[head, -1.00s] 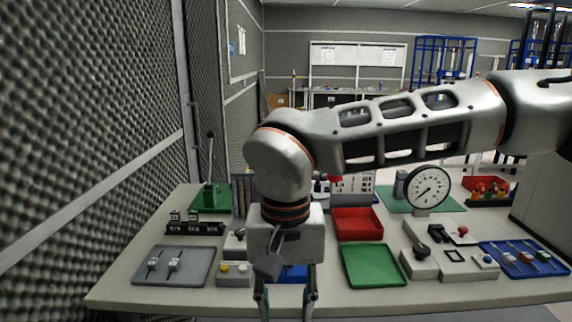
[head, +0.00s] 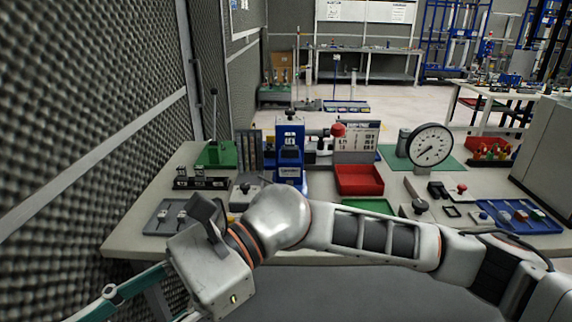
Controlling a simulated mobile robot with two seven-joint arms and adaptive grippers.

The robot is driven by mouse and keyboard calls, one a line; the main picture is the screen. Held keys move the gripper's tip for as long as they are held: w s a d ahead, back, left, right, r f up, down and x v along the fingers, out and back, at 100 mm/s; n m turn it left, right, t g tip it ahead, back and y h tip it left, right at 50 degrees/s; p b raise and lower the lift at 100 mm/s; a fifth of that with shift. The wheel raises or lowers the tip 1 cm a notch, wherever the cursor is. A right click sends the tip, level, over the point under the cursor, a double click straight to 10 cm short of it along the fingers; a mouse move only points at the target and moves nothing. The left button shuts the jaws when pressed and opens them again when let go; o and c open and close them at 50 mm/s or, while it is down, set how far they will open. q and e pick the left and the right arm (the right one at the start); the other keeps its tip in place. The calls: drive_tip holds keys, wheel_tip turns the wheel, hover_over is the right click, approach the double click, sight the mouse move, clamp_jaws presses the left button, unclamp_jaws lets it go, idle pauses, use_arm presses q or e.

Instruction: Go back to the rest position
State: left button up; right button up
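My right arm comes in from the right, low across the front of the workbench (head: 125,237). My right gripper (head: 130,303) is at the lower left, in front of the bench edge, pointing down and left. One teal finger shows; the other is mostly cut off at the bottom edge. The fingers look spread, and no object shows between them. The fingertips are at or beyond the picture edge. My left gripper is not in view.
The bench holds a blue press (head: 290,150), a red tray (head: 358,180), a partly hidden green tray (head: 368,205), a dial gauge (head: 431,146) and a grey tray with switches (head: 160,218). A foam wall (head: 80,130) stands close on the left. Open floor lies behind the bench.

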drive_tip(key=w+d+r+m+t+y, duration=0.2)
drive_tip(key=w+m+t+y, duration=0.4)
drive_tip(key=m, duration=0.4)
drive_tip(key=w+d+r+m+t+y, duration=0.2)
drive_tip(key=w+r+m+t+y, duration=0.15)
drive_tip(key=w+m+y, duration=0.4)
drive_tip(key=w+d+f+m+t+h, duration=0.55)
drive_tip(key=f+m+t, duration=0.35)
drive_tip(key=m, duration=0.4)
drive_tip(key=w+d+f+m+t+h, duration=0.6)
drive_tip(key=f+m+t, duration=0.3)
drive_tip(key=m, duration=0.4)
drive_tip(key=s+d+f+m+g+h, duration=0.1)
drive_tip(key=d+f+m+h, duration=0.4)
drive_tip(key=f, duration=0.5)
drive_tip(key=s+d+f+m+h, duration=0.1)
drive_tip(key=d+f+m+h, duration=0.2)
drive_tip(key=d+f+m, duration=0.35)
drive_tip(key=s+d+f+m+g+h, duration=0.2)
drive_tip(key=s+d+f, duration=0.4)
drive_tip(key=f, duration=0.3)
drive_tip(key=s+d+f+m+g+h, duration=0.1)
drive_tip(key=s+d+f+m+g, duration=0.1)
drive_tip(key=s+d+f, duration=0.5)
wheel_tip(320, 180, down, 4)
drive_tip(key=shift+s+r+m+g+h+p, duration=0.2)
drive_tip(key=shift+s+m+g+h+p, duration=0.15)
drive_tip(key=shift+s+g, duration=0.45)
drive_tip(key=shift+s+t, duration=0.15)
drive_tip(key=shift+t, duration=0.1)
